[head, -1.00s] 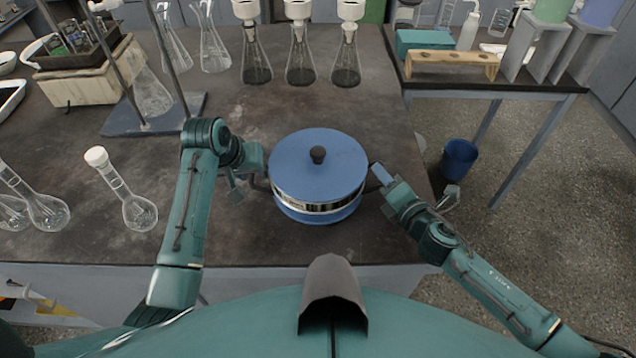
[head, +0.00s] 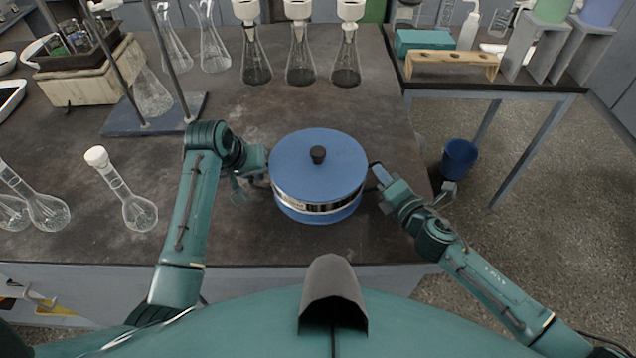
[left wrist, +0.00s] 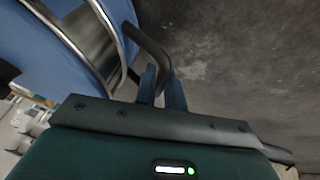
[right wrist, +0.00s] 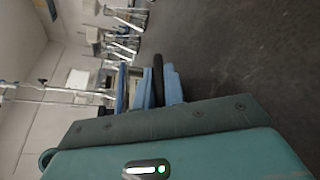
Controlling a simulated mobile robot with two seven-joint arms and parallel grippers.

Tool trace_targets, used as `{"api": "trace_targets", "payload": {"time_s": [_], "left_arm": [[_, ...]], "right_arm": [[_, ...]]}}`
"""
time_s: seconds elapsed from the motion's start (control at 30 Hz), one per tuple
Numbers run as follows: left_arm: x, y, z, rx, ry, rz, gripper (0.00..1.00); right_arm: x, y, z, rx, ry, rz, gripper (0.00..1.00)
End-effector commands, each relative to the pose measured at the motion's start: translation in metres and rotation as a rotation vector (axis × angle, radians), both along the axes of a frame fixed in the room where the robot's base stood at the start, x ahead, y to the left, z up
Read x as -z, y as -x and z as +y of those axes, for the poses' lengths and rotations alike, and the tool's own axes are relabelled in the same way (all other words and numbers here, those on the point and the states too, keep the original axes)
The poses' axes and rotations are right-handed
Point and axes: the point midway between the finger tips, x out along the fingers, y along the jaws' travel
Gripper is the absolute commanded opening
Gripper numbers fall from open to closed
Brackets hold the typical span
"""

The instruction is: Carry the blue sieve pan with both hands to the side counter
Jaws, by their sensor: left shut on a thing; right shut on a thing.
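The blue sieve pan (head: 318,175) has a blue lid with a dark knob and a shiny metal band. It is upright near the front right of the dark bench; I cannot tell any gap beneath it. My left gripper (head: 258,181) is shut on its left handle, a dark loop that shows between the fingers (left wrist: 161,85) in the left wrist view. My right gripper (head: 378,181) is shut on its right handle, dark between blue fingers (right wrist: 158,88) in the right wrist view. The side counter (head: 545,81) stands apart at the right, dark-topped.
A blue bin (head: 459,158) stands on the floor between bench and counter. Flasks with funnels (head: 301,70) stand behind the pan; a flask (head: 138,212) stands left.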

Motion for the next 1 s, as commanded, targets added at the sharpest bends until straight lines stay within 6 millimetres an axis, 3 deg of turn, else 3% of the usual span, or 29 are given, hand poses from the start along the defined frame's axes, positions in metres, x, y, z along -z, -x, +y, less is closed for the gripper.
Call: {"api": "trace_targets", "payload": {"time_s": [0.47,1.0], "left_arm": [[-0.005,-0.001,0.0,0.0,0.001,-0.003,0.0],[-0.05,0.0,0.0,0.0,0.0,-0.002,0.0]], "right_arm": [[-0.005,-0.001,0.0,-0.002,0.0,-0.004,0.0],[-0.051,0.0,0.0,-0.002,0.001,-0.003,0.0]]}}
